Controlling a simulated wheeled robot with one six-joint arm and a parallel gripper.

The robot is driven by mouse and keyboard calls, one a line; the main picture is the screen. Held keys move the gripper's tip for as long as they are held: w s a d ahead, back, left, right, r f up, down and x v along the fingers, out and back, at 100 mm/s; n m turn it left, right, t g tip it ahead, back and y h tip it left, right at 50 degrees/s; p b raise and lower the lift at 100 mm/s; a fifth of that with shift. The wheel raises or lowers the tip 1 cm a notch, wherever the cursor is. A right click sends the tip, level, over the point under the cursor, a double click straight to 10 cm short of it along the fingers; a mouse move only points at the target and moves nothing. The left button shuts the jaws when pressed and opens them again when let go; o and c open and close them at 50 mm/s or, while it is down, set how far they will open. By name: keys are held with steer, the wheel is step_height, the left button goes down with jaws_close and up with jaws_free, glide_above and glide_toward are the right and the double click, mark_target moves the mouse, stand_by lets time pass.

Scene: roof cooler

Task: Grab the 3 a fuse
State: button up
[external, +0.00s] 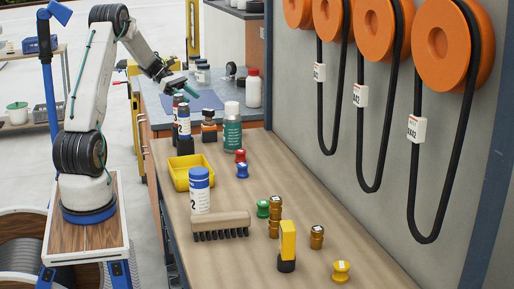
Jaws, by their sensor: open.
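I cannot tell which thing is the 3 A fuse, as the small markings are too small to read. Small spool-shaped pieces stand on the wooden bench (330,262): a red one (240,156), a blue one (242,171), a green one (263,208) and a yellow one (341,271). A brass-coloured stack (274,216) stands beside the green one, with a single brass piece (317,237) to its right. My gripper (174,84) is open, small in view, above the far end of the benches and well away from these pieces. Whether anything is between its fingers is hard to see.
A yellow tray (193,173), a blue-capped canister (200,192), a brush (220,226) and a yellow-and-black block (287,245) stand on the bench. Bottles (232,130) crowd its far end. Orange reels (440,42) with black hoses hang on the right wall. The near bench end is mostly clear.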

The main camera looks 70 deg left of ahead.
steer(key=w+r+n+t+y, duration=0.15)
steer(key=w+r, duration=0.35)
steer(key=w, duration=0.6)
steer(key=shift+n+t, duration=0.45)
steer(key=shift+t, duration=0.2)
steer(key=f, duration=0.8)
steer(key=w+f, duration=0.1)
steer(key=f, duration=0.3)
steer(key=shift+d+f, duration=0.3)
steer(key=x, duration=0.7)
steer(key=shift+w+d, duration=0.15)
steer(key=shift+w, duration=0.2)
jaws_close()
